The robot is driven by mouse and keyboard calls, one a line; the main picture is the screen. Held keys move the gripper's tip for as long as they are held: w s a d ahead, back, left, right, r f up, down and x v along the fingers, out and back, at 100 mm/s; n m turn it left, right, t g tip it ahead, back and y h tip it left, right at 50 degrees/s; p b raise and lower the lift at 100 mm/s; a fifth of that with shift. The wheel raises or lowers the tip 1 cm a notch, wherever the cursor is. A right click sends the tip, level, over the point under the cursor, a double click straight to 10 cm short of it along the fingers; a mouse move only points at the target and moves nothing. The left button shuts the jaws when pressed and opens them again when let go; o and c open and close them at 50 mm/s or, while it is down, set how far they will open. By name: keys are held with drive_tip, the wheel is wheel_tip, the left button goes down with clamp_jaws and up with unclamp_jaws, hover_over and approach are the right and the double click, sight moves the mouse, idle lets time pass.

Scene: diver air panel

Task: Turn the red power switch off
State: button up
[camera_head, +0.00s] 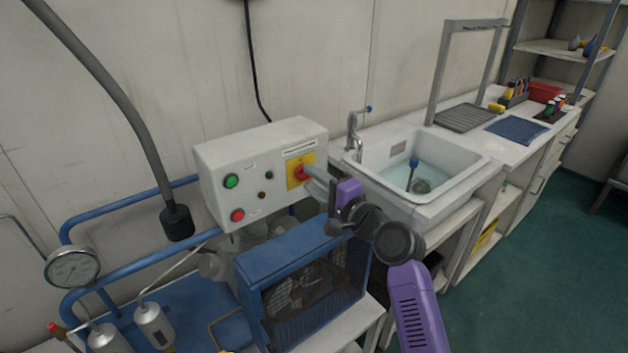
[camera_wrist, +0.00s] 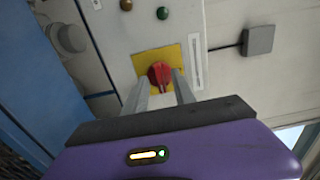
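The red power switch (camera_head: 301,174) is a round rotary knob on a yellow plate (camera_head: 293,161), on the right part of the white control box's front. In the wrist view the red knob (camera_wrist: 160,75) sits on the yellow plate (camera_wrist: 143,65) straight ahead of the fingers. My gripper (camera_head: 312,178) reaches the knob from the right. In the wrist view my gripper (camera_wrist: 159,88) has its two grey fingers apart, one on each side of the knob's lower part. I cannot tell whether they touch it. The fingertips partly cover the knob in the head view.
The white control box (camera_head: 228,155) also carries a green button (camera_head: 231,181), a red button (camera_head: 237,215) and small lamps. A blue compressor housing (camera_head: 300,260) stands right below it. A sink (camera_head: 440,165) is to the right. A grey hose hangs at left.

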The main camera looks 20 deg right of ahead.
clamp_jaws()
drive_tip(key=shift+f, duration=0.1)
drive_tip(key=shift+n+b, duration=6.9)
drive_tip(key=shift+n, duration=2)
